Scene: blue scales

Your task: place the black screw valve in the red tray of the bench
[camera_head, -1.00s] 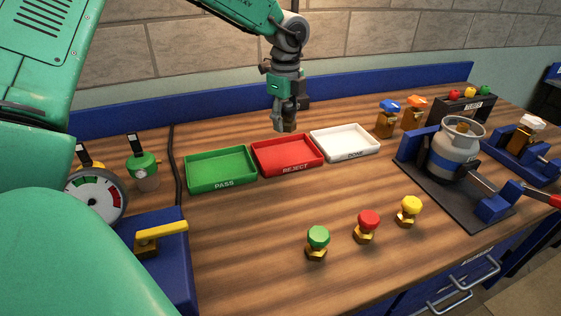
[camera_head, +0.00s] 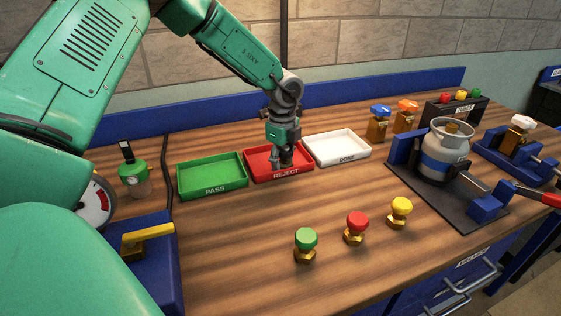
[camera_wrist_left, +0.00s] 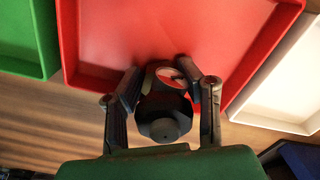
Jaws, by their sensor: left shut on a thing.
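My left gripper (camera_head: 281,162) is low over the red tray (camera_head: 252,174), which is marked REJECT. It is shut on the black screw valve (camera_wrist_left: 164,118), which shows clearly in the left wrist view between the two fingers. The valve has a dark knob, and a round face with red and white on it shows at its far side. In the head view the valve is mostly hidden by the fingers. The red tray also fills the upper middle of the wrist view (camera_wrist_left: 150,30). Whether the valve touches the tray floor I cannot tell. My right gripper is out of view.
A green PASS tray (camera_head: 212,188) stands to the left and a white tray (camera_head: 337,157) to the right. Green (camera_head: 305,240), red (camera_head: 357,223) and yellow (camera_head: 400,208) valves stand in front. A gas canister (camera_head: 444,150) stands on a fixture at the right.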

